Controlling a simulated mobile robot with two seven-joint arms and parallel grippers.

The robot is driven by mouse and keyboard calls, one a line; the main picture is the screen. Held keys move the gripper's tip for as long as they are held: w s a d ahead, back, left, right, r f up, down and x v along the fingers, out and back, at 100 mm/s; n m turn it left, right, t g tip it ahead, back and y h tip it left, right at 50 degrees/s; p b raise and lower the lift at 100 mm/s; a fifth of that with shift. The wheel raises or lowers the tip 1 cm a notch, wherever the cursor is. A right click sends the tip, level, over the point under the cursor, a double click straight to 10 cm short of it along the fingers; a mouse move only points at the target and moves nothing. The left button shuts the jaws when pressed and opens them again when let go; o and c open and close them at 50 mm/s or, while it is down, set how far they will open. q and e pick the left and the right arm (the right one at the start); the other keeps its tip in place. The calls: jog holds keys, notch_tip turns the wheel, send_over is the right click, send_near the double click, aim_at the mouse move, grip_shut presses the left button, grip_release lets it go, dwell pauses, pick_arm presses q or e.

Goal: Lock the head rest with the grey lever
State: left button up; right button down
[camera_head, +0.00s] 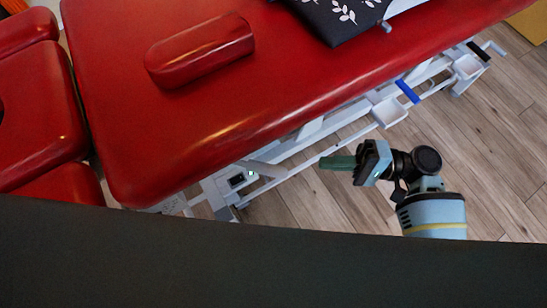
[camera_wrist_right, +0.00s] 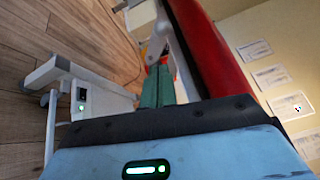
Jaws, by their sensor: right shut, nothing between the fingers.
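The red head rest (camera_head: 38,115) of the treatment table is at the left in the head view, beside the long red main pad (camera_head: 110,90). I cannot pick out the grey lever for certain in either view. My right gripper (camera_head: 326,162) is beside the table's long side, low near the white frame (camera_head: 275,172), well to the right of the head rest. Its green fingers are shut and empty, pointing left. In the wrist view the shut fingers (camera_wrist_right: 159,75) point toward the white frame beneath the red pad. My left gripper is not in view.
A red bolster (camera_head: 200,50) and a dark patterned cushion (camera_head: 338,18) lie on the table. A blue handle (camera_head: 407,91) shows on the frame. A small control box (camera_wrist_right: 82,94) sits on the white base. Wooden floor (camera_head: 490,140) is clear at the right.

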jog(key=shift+w+r, duration=0.2)
jog(key=shift+r, duration=0.1)
send_near(253, 166)
jog(key=w+a+f, duration=0.2)
jog(key=a, duration=0.1)
jog(key=shift+a+r, duration=0.1)
jog(key=shift+a, duration=0.35)
jog(key=shift+s, duration=0.1)
